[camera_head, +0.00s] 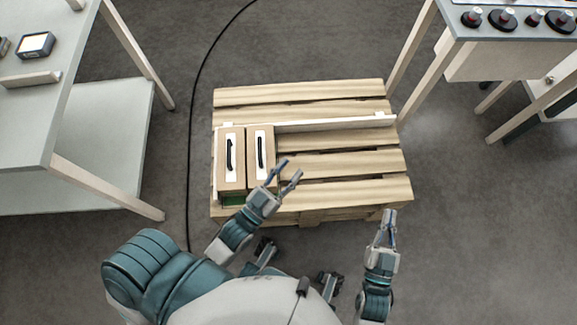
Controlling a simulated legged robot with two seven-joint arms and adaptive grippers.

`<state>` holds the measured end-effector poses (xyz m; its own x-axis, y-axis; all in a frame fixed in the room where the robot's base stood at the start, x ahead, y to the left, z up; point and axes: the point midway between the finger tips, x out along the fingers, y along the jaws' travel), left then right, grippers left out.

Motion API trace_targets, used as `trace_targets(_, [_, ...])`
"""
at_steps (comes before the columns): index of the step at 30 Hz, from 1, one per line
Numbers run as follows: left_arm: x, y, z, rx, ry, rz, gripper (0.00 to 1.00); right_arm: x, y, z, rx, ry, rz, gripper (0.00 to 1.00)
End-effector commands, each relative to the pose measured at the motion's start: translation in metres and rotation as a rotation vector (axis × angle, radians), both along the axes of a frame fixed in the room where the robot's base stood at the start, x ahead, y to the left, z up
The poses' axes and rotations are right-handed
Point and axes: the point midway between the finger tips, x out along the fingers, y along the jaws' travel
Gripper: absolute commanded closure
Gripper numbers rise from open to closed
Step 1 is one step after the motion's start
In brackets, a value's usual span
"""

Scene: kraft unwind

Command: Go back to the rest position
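My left gripper (288,173) is over the front part of the wooden pallet (345,160), just right of two kraft boxes. Its two fingers are apart with nothing visible between them. The left box (231,172) and the right box (261,146) stand side by side on the left of the pallet, each with a white label and a black strip on top. My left gripper overlaps the lower right corner of the right box in view; I cannot tell whether it touches. My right gripper (389,215) is beside the pallet's front right corner, its fingers close together, with nothing visible in them.
A white rail (335,123) runs across the pallet behind the boxes. A two-level table (90,120) stands at left, holding a small device (35,45). A bench (515,27) with red and black knobs stands at upper right. A black cable (193,110) lies on the floor. The pallet's right part is clear.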

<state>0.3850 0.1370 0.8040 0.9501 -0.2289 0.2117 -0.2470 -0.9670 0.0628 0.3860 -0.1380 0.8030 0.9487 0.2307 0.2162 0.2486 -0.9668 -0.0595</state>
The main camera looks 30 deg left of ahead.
Motion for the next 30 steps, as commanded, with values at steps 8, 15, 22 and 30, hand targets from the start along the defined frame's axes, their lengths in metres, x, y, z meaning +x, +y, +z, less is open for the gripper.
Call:
trace_targets(8, [0.0,-0.001,0.0,0.004,-0.003,-0.001,0.6,0.0,0.0,0.0,-0.001,0.0,0.0,1.0])
trace_targets(15, [0.001,-0.001,-0.001,0.009,0.004,-0.002,0.6,0.0,-0.001,-0.001,-0.006,0.008,0.002,1.0])
trace_targets(22, [0.012,-0.002,-0.084,0.117,0.331,-0.006,0.6,0.011,0.001,-0.084,-0.113,0.337,0.005,1.0])
trace_targets(30, [-0.084,0.039,-0.272,0.318,1.104,0.002,0.6,-0.085,-0.039,-0.272,-0.314,1.11,-0.003,1.0])
